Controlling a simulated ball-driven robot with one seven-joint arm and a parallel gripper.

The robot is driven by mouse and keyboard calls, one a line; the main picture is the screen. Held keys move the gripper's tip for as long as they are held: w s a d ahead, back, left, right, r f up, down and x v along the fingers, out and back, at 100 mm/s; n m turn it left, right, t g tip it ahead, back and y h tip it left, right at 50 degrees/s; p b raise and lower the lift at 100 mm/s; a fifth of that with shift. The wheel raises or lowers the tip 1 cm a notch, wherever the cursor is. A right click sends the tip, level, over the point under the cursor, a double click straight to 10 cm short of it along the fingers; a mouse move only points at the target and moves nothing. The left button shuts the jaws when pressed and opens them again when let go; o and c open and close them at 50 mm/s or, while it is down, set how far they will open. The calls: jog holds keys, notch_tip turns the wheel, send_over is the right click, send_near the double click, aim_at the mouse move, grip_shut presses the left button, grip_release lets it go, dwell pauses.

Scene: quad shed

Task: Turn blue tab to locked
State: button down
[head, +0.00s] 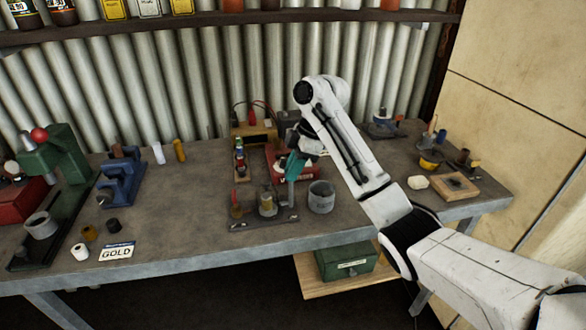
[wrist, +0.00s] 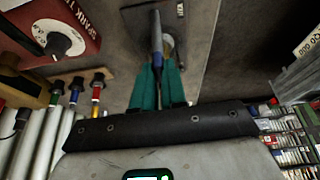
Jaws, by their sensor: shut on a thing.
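My gripper (head: 292,165) is over the middle of the bench, with its teal fingers pointing down; they also show in the wrist view (wrist: 158,88). The fingers are shut on a slim blue-grey piece, which I take to be the blue tab (wrist: 156,30). It stands between the fingertips and runs past them over a dark base plate (wrist: 128,18). In the head view the dark plate (head: 248,224) lies near the bench's front edge, with a brass-coloured cylinder (head: 267,201) on it. I cannot read any locked mark or the tab's exact angle.
A red box with a dial (wrist: 60,42) is close beside the fingers. A grey cup (head: 321,197) stands just right of the plate. A rack with coloured handles (head: 241,160) is behind left. A green press (head: 62,165) stands far left. Bare bench lies left of the plate.

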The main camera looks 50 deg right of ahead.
jog(key=c, duration=1.2)
grip_release()
jog(key=p+v, duration=0.2)
jog(key=v, duration=0.8)
jog(key=shift+s+d+r, duration=0.15)
jog(key=shift+r, duration=0.2)
